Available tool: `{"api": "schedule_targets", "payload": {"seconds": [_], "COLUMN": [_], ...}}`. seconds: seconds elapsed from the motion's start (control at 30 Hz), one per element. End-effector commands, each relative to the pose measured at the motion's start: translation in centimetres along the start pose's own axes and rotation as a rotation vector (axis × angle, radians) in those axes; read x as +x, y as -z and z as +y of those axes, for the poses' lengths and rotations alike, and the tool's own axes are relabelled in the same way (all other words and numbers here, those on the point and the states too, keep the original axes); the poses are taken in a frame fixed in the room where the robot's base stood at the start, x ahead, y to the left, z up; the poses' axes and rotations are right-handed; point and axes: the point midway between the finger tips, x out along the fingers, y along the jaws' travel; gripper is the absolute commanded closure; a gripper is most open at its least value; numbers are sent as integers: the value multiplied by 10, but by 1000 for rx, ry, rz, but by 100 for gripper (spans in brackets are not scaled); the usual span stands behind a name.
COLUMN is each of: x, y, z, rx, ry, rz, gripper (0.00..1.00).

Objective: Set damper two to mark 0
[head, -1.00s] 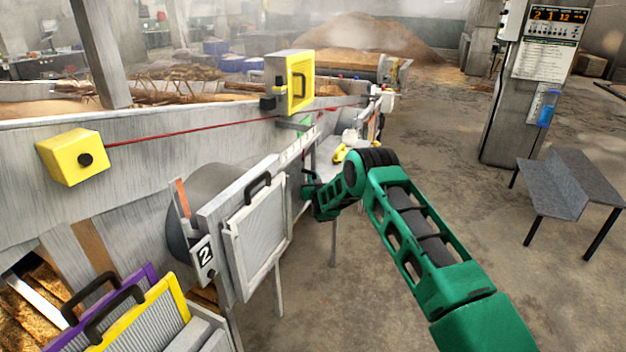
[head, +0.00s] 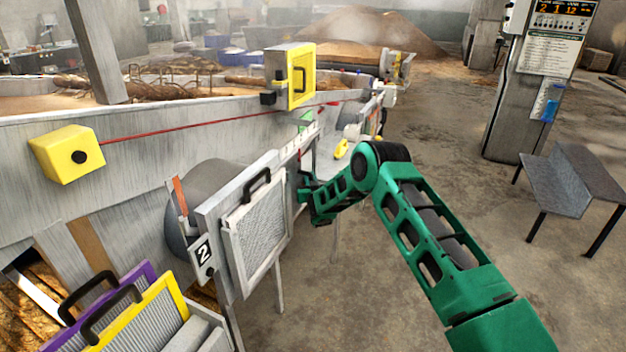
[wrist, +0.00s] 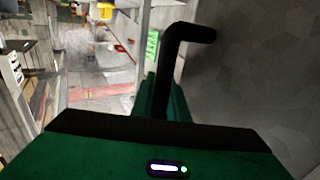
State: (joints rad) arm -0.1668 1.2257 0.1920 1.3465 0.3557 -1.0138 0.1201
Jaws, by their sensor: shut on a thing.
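The grey housing with the number 2 plate (head: 203,251) stands at the left of centre in the head view. A pale filter panel (head: 258,235) with a black handle sits in its front. An orange strip (head: 181,194) shows behind its left edge. My gripper (head: 306,198) is at the housing's right side, small and partly dark there. In the wrist view a black bent bar (wrist: 170,65) rises from between my gripper's green fingers (wrist: 163,97), which are shut on it. I cannot read any mark scale or the bar's setting.
Purple (head: 140,275) and yellow (head: 150,315) framed filters stand at the lower left. A yellow box (head: 66,154) and a red cord run along the trough wall. A grey bench (head: 570,185) and a post with a display (head: 530,85) are at the right. Open floor lies between.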

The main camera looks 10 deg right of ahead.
Motion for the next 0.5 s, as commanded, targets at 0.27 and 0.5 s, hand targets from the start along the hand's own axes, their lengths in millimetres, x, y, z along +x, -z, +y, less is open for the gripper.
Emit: {"api": "schedule_targets", "payload": {"seconds": [0.27,0.5], "x": [0,-8], "y": [0,0], "z": [0,0], "rx": [-2,-1], "ry": [0,-1], "rz": [0,-1], "gripper": [78,78]}}
